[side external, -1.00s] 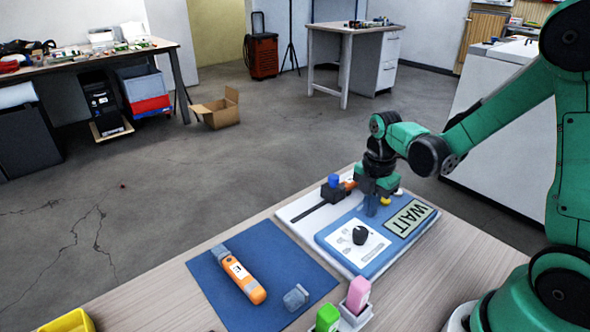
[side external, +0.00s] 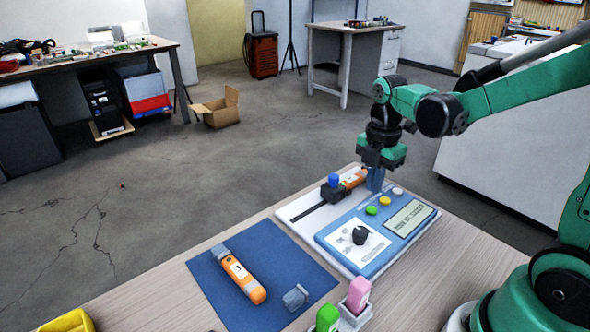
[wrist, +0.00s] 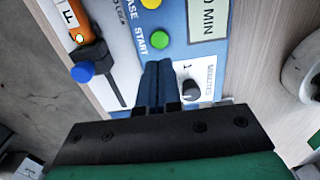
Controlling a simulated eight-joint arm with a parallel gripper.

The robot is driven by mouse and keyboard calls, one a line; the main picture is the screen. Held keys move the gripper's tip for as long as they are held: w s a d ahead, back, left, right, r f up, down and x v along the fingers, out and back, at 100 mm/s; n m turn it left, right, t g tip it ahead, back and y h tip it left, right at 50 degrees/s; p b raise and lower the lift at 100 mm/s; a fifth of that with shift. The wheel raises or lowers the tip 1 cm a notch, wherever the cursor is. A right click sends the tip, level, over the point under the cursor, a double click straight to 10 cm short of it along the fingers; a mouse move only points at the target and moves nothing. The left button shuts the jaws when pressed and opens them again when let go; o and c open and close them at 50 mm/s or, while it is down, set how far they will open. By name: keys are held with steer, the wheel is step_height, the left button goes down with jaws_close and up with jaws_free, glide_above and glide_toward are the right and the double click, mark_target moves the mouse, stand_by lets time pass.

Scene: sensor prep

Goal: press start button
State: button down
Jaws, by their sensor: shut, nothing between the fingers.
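The timer panel (side external: 330,240) is blue with a white dial area and a black knob (side external: 360,236). The green start button (side external: 371,210) sits on it beside a yellow button (side external: 385,201) and a pale button (side external: 397,191). In the wrist view the green button (wrist: 159,40) lies beside the word START, just beyond my fingertips. My gripper (side external: 375,188) is shut and empty, its blue fingers raised above the far side of the panel. The display (side external: 410,218) shows small dark text, and the wrist view shows "MIN" on it (wrist: 208,18).
A slide fixture with a blue-knobbed block (side external: 334,181) and an orange device (side external: 355,177) stands at the panel's far left. An orange tool (side external: 240,275) and a grey piece (side external: 295,297) lie on a blue mat (side external: 215,290). Pink (side external: 358,294) and green (side external: 327,318) pieces stand in front.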

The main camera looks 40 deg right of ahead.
steer(key=shift+r, duration=1.25)
steer(key=s+a+r+m+t, duration=0.2)
steer(key=a+m+t, duration=0.5)
steer(key=m, duration=1.1)
steer(key=shift+s+a+r, duration=0.2)
steer(key=shift+a+r, duration=0.25)
steer(key=shift+a, duration=0.2)
stand_by(0.9)
